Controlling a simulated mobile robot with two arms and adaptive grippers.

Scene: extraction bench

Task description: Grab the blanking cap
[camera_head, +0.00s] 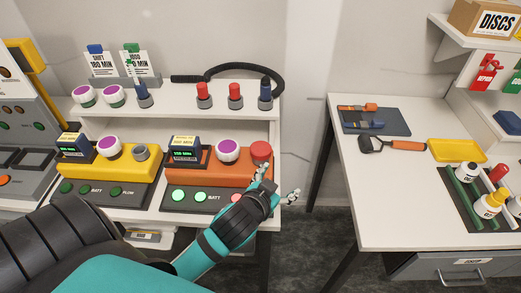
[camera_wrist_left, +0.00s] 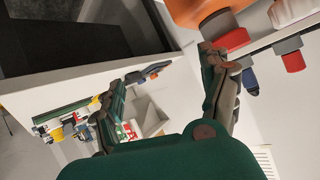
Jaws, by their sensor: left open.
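A red cap (camera_head: 261,151), seemingly the blanking cap, sits on the right end of the orange unit (camera_head: 193,180). It also shows in the left wrist view (camera_wrist_left: 235,39), on a grey collar. My left gripper (camera_head: 275,185) is open and empty, in front of and just below this cap. In the left wrist view the gripper (camera_wrist_left: 173,62) has its fingers spread wide, one fingertip close to the red cap, the other well away from it. I cannot tell whether that fingertip touches it. The cap is not between the fingers. My right gripper is in neither view.
A yellow unit (camera_head: 103,180) with a grey port stands left of the orange one. A white-and-purple knob (camera_head: 228,150) is beside the red cap. The shelf above holds red-topped pieces (camera_head: 204,95) and a black hose (camera_head: 247,69). A side table (camera_head: 375,190) stands right, past a gap.

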